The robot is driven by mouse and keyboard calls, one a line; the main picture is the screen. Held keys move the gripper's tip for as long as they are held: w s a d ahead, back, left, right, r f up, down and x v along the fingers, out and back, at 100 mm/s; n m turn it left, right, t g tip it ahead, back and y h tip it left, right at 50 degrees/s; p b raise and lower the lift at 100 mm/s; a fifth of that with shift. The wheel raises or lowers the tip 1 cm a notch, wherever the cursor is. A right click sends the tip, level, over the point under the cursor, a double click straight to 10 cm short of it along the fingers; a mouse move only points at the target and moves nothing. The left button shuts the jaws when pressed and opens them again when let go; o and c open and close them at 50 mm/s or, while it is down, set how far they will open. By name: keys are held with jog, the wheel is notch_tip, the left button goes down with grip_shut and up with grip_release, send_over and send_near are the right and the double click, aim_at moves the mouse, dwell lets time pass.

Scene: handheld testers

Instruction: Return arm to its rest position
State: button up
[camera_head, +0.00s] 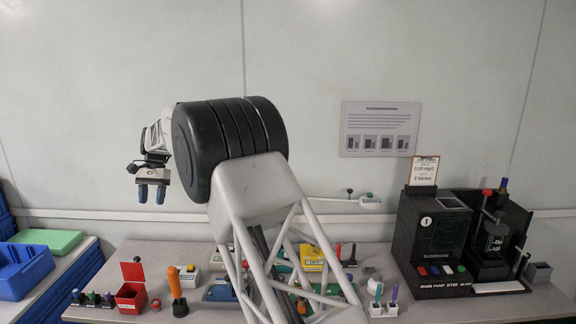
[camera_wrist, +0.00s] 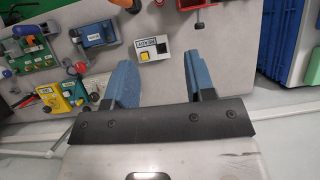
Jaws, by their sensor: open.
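My gripper (camera_head: 152,192) is raised above the left part of the bench in the head view, with its blue fingers pointing down. In the wrist view my gripper (camera_wrist: 160,82) shows its two blue fingers spread apart with nothing between them. It is open and touches nothing. My arm's large black joint and white lattice link fill the middle of the head view and hide part of the bench behind them.
The bench (camera_head: 130,255) holds a red box (camera_head: 131,296), an orange-handled tool (camera_head: 176,287), yellow testers (camera_head: 312,257) and a black machine (camera_head: 437,240). Blue bins (camera_head: 22,270) stand at left. A poster (camera_head: 380,129) hangs on the wall. The air around my gripper is clear.

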jog(key=s+d+r+t, duration=0.1)
jog(key=s+d+r, duration=0.4)
jog(key=d, duration=0.8)
jog(key=s+d+r+t, duration=0.2)
jog(key=s+d+r, duration=0.35)
jog(key=d, duration=0.85)
jog(key=s+d+r+t, duration=0.1)
jog(key=s+d+r, duration=0.2)
jog(key=s+d, duration=0.7)
jog(key=s+d+f+t, duration=0.2)
jog(key=s+d+f, duration=0.1)
jog(key=s+d, duration=1.3)
jog(key=s+d+f+t, duration=0.1)
jog(key=s+d+f, duration=0.3)
jog(key=s, duration=0.3)
jog(key=s+d+f, duration=0.4)
jog(key=s+d, duration=0.1)
jog(key=s, duration=0.2)
jog(key=shift+s+d+f+t+h, duration=0.2)
jog(key=shift+d+f+t+h, duration=0.1)
jog(key=shift+t, duration=0.1)
